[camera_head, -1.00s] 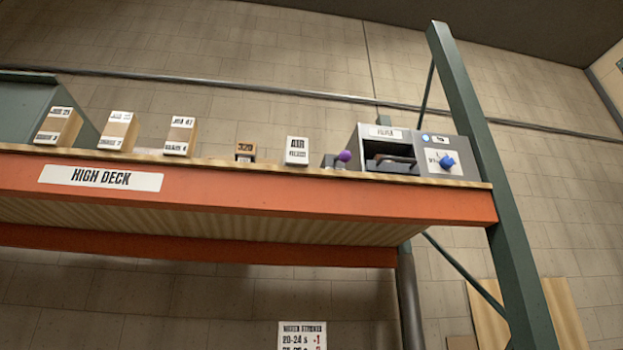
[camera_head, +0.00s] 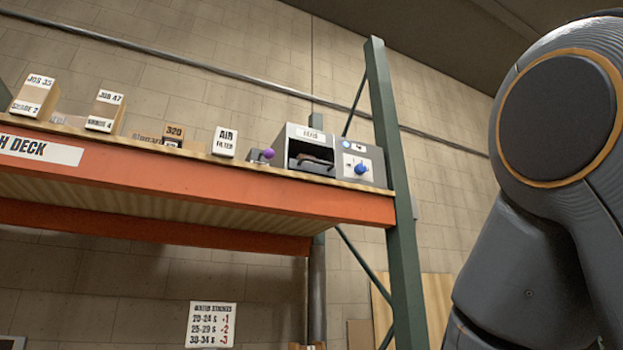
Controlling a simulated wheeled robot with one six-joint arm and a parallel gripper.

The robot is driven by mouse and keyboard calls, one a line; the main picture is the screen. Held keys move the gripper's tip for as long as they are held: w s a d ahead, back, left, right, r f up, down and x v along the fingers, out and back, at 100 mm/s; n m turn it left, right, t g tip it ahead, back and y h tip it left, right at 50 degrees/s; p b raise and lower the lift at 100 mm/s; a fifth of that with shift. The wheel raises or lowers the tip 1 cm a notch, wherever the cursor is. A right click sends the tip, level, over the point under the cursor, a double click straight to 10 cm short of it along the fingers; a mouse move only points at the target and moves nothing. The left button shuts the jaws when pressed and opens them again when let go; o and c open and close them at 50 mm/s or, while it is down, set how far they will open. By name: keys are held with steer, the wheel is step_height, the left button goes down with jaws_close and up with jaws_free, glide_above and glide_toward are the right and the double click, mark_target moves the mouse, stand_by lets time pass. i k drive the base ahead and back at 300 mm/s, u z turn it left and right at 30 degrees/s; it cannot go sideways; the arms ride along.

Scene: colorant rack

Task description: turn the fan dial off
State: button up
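A blue dial (camera_head: 361,169) sits on the light front panel of a grey box (camera_head: 331,155) at the right end of the high deck. A small blue-white light (camera_head: 346,145) shows above the dial. The dial's exact setting is too small to read. The box has an open dark slot to the left of the dial panel. My arm fills the right side of the view, apart from the shelf. My gripper is out of view.
The orange shelf beam (camera_head: 180,173) holds several labelled boxes, a white air filter box (camera_head: 225,142) and a purple-knobbed lever (camera_head: 268,154). A green upright post (camera_head: 390,170) stands right beside the dial's box. A printed sign (camera_head: 211,324) hangs below.

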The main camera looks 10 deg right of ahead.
mark_target(361, 169)
steer(key=z, duration=1.45)
steer(key=i, duration=0.55)
steer(key=u, duration=0.8)
